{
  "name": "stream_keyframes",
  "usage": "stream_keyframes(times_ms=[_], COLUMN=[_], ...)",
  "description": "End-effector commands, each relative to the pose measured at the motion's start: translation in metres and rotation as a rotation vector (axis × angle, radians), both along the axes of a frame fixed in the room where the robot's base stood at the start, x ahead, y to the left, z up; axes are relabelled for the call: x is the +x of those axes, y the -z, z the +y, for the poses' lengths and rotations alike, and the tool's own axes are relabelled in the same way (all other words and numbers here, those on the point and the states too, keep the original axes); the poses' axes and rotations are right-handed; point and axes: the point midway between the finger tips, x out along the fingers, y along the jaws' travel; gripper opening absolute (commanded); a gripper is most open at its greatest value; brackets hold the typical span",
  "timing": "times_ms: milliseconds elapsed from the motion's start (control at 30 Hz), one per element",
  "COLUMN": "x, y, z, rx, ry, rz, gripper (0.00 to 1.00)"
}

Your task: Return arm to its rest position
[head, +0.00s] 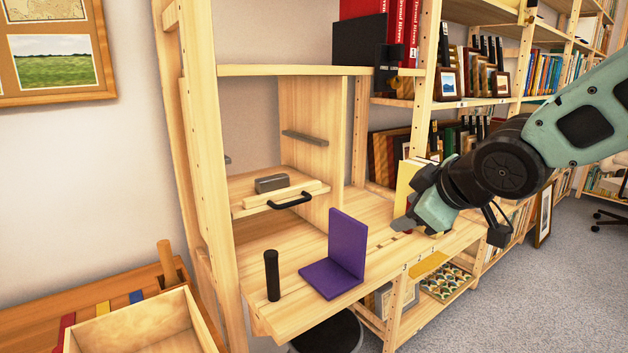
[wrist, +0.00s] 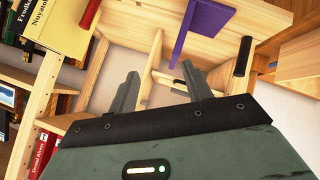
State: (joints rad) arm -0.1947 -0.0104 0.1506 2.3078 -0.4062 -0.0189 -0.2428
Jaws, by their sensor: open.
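My gripper (wrist: 158,92) shows in the wrist view with its two grey fingers spread apart and nothing between them. In the head view, my gripper (head: 402,226) is at the end of my arm, at the right, above the wooden desk board and to the right of a purple L-shaped bookend (head: 345,250). The bookend stands upright on the board, apart from the gripper. In the wrist view, the bookend (wrist: 203,22) shows at the top, beyond the fingers.
A black cylinder (head: 271,275) stands on the board (head: 300,318). A yellow book (head: 405,190) stands close behind my gripper. Full bookshelves (head: 470,103) line the back; open floor (head: 555,270) lies at right.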

Motion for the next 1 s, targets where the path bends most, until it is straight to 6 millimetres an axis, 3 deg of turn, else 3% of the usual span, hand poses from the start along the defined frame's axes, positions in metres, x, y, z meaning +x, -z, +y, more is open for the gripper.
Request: stream_keyframes(times_ms=[33, 100, 200, 533, 567, 600, 1000], x=[-0.030, -0.071, -0.126, -0.269, -0.277, -0.272, -0.270], y=[0.019, 0.044, 0.071, 0.111, 0.107, 0.090, -0.002], z=[0.012, 0.021, 0.028, 0.023, 0.022, 0.023, 0.023], rx=[0.007, 0.010, -0.005, -0.116, -0.123, -0.117, -0.115], ry=[0.026, 0.075, 0.133, 0.279, 0.289, 0.290, 0.289], rz=[0.106, 0.255, 0.434, 0.850, 0.872, 0.864, 0.858], gripper=[0.50, 0.50, 0.50, 0.50, 0.50, 0.50, 0.50])
